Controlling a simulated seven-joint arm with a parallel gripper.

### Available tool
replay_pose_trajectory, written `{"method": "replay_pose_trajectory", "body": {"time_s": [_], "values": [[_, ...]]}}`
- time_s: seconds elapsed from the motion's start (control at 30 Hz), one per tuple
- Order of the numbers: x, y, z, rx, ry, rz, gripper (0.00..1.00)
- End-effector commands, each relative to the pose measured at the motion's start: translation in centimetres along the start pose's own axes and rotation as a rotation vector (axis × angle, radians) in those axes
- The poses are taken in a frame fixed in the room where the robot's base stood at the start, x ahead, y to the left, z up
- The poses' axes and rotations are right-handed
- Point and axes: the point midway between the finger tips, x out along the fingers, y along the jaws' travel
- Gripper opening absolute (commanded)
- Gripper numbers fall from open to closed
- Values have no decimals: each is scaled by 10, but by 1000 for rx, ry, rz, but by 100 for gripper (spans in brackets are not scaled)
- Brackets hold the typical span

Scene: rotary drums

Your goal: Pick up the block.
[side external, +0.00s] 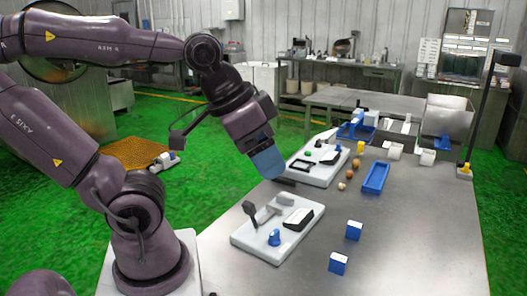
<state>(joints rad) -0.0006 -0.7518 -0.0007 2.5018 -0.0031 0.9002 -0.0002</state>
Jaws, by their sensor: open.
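Two small blue blocks with pale tops stand on the metal table's near right part: one block (353,231) a little farther back, the other block (338,264) nearer the front. I cannot tell which one the task means. My gripper (284,183) hangs over the table to the left of and behind both blocks, clear of them. It is tilted downward to the right. It is open, and I see nothing held in it; its fingers are small and dark here.
A white board (248,243) with a lever, a blue knob and black parts lies between my base and the blocks. A second white board (302,174) is behind it. A blue tray (376,177) and small round items lie farther back. The right front tabletop is clear.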

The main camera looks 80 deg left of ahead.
Motion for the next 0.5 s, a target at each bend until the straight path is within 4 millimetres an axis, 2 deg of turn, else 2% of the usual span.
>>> {"method": "replay_pose_trajectory", "body": {"time_s": [0.1,0.17,0.4,0.5], "values": [[0,0,0,1,0,-1,68],[0,0,0,1,0,-1,72],[0,0,0,3,-2,-1,72],[8,0,1,5,-40,1,72]]}}
